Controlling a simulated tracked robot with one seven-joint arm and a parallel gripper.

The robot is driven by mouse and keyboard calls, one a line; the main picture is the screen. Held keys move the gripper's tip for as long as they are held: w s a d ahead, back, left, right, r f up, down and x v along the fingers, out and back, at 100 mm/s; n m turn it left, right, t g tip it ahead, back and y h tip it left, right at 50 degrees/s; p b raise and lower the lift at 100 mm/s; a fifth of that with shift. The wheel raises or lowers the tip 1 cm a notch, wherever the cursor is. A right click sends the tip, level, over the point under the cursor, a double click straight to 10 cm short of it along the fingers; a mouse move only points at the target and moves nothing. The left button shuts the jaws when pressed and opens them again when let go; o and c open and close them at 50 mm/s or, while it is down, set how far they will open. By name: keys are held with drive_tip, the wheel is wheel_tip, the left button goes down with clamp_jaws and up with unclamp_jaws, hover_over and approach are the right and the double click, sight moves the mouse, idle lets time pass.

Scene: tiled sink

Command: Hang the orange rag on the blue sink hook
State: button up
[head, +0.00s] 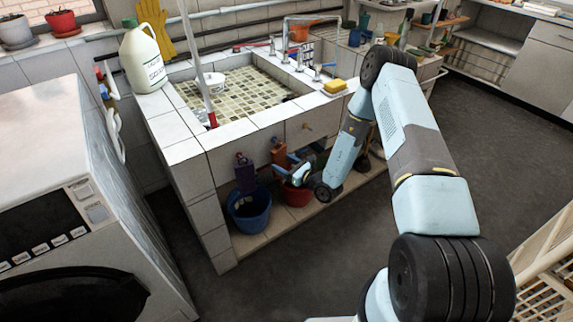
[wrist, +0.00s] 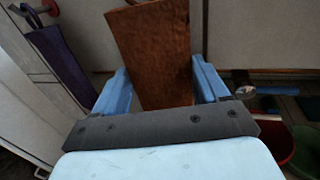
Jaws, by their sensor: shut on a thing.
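The orange rag (head: 279,154) hangs flat against the tiled sink front, just below a small bluish hook (head: 275,140). I cannot tell whether its top is on that hook. My gripper (head: 288,170) is at the lower part of the rag. In the wrist view the rag (wrist: 150,45) is a brownish-orange strip between the two blue fingers of my gripper (wrist: 160,82), which is shut on it. The rag's top edge is near the upper picture border. A purple rag (head: 245,174) hangs to the left, also in the wrist view (wrist: 60,60).
An orange-tipped hook (head: 307,127) to the right is bare. A blue bucket (head: 249,212) and a red bucket (head: 297,194) stand on the ledge below. A washing machine (head: 80,190) is at the left. The floor (head: 420,160) to the right is mostly clear.

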drive_tip(key=shift+f, duration=0.1)
idle(0.3)
drive_tip(key=o, duration=1.1)
drive_tip(key=v, duration=1.3)
drive_tip(key=shift+s+d, duration=0.25)
drive_tip(key=shift+d, duration=0.1)
drive_tip(key=s+a+r+n+g, duration=0.15)
drive_tip(key=r+n+g, duration=0.3)
drive_tip(key=r, duration=0.55)
drive_tip(key=s+a+r+n+g+y, duration=0.1)
drive_tip(key=s+r+n+g, duration=0.25)
drive_tip(key=r+n, duration=0.4)
drive_tip(key=s+a+r+n+g, duration=0.15)
drive_tip(key=r+n+g, duration=0.3)
drive_tip(key=r, duration=0.65)
drive_tip(key=s+d+r+n+t+h, duration=0.2)
drive_tip(key=s+d+r+n+h, duration=0.1)
drive_tip(key=s+d+r+h, duration=0.2)
drive_tip(key=s+d+r+n+t+h, duration=0.2)
drive_tip(key=s+d+r, duration=0.4)
drive_tip(key=s+r, duration=0.3)
drive_tip(key=s+d+r+n+t+h, duration=0.2)
drive_tip(key=s+d+r+n+h, duration=0.2)
drive_tip(key=s+r+h, duration=0.3)
drive_tip(key=shift+s+d+r+n+h, duration=0.1)
drive_tip(key=shift+d+r+n+h, duration=0.15)
drive_tip(key=shift+r, duration=0.25)
drive_tip(key=shift+s+d+r+n+h, duration=0.1)
drive_tip(key=shift+s+d+r, duration=0.05)
drive_tip(key=shift+d+r, duration=0.3)
